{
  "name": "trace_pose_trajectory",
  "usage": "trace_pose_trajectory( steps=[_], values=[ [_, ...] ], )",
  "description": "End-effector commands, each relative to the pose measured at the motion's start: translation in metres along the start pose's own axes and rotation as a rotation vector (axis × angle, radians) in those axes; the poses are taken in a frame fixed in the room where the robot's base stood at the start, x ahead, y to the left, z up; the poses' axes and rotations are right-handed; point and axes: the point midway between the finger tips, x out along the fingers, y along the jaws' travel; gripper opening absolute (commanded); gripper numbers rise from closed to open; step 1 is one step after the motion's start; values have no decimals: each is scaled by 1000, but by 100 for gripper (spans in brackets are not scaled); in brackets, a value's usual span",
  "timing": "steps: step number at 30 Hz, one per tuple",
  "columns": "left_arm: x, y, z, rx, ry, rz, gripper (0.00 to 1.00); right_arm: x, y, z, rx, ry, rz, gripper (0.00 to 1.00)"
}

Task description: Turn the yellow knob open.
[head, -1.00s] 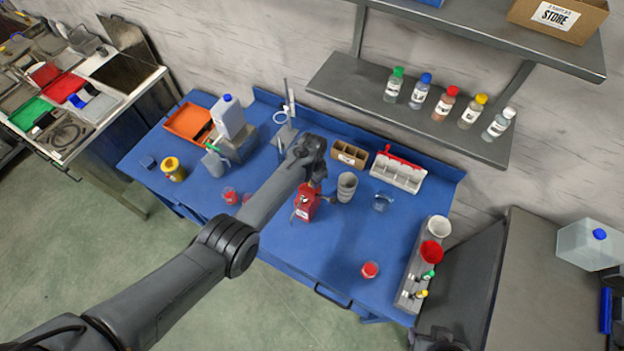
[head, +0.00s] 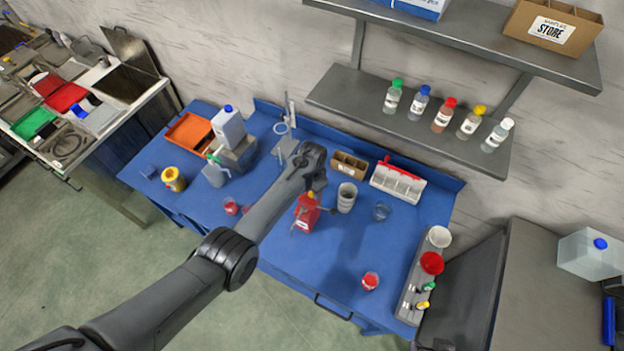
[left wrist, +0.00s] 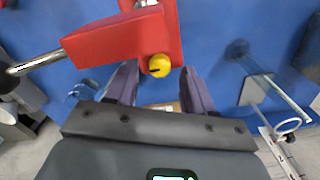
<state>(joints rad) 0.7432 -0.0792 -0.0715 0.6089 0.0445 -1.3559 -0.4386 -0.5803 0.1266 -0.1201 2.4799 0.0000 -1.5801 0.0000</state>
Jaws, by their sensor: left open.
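The yellow knob (left wrist: 159,65) is round and sits on a red block-shaped fixture (left wrist: 118,42) in the left wrist view. In the head view the left gripper (head: 314,188) is right above the fixture, partly hidden by my wrist. My right gripper is not in view.
A grey ribbed cup (head: 346,198) and a clear beaker (head: 381,212) stand right of the fixture. A cardboard divider box (head: 349,166) and a white rack (head: 396,183) are behind. The bench between is clear.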

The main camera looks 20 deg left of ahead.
Motion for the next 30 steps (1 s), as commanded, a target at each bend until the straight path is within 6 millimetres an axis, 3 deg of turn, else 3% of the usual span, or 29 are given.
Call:
trace_pose_trajectory(
  steps=[9, 18, 30],
  values=[
    [-49, 0, 0, 0, 4, -2, 53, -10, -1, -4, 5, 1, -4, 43],
    [-88, 0, 0, 0, 2, -1, 53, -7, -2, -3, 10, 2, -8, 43],
    [-99, 0, 0, 0, 0, -1, 53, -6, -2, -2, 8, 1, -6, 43]
  ],
)
